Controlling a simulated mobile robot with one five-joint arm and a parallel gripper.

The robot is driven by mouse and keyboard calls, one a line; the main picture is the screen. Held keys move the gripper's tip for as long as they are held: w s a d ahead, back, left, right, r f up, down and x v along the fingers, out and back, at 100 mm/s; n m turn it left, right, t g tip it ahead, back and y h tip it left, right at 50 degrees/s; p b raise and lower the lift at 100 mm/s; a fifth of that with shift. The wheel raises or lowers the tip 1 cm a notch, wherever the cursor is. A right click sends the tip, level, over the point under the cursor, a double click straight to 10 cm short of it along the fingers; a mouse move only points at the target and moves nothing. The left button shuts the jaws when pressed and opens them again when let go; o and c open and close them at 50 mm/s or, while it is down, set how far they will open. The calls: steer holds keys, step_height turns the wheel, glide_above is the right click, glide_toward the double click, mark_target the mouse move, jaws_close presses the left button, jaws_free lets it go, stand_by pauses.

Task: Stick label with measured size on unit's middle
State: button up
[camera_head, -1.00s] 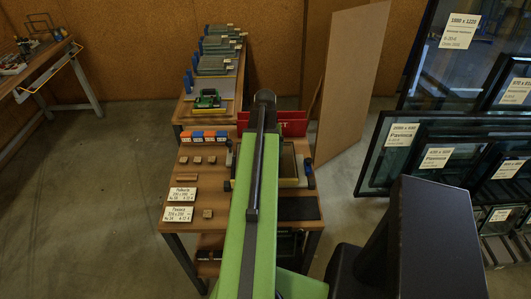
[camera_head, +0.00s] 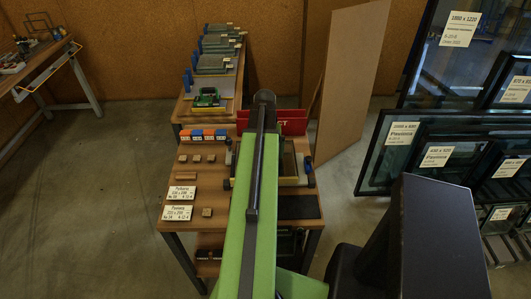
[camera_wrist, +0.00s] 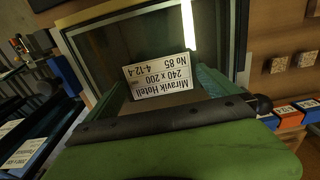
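In the wrist view, a white label (camera_wrist: 160,72) reads "Miravik Hoteli 240 x 200 No 65", upside down in the picture. In the head view the unit (camera_head: 291,163) is partly seen; my green arm hides the label and gripper.
Two other white labels (camera_head: 181,193) (camera_head: 177,213) and small wooden blocks (camera_head: 195,158) lie at the table's left. Orange and blue boxes (camera_head: 205,135) stand behind them, a red box (camera_head: 292,122) at the back. Large labelled glass panes (camera_head: 440,150) stand right.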

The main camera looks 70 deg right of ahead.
step_height(320, 180, up, 18)
steer(key=p, duration=1.7)
steer(key=shift+f, duration=0.25)
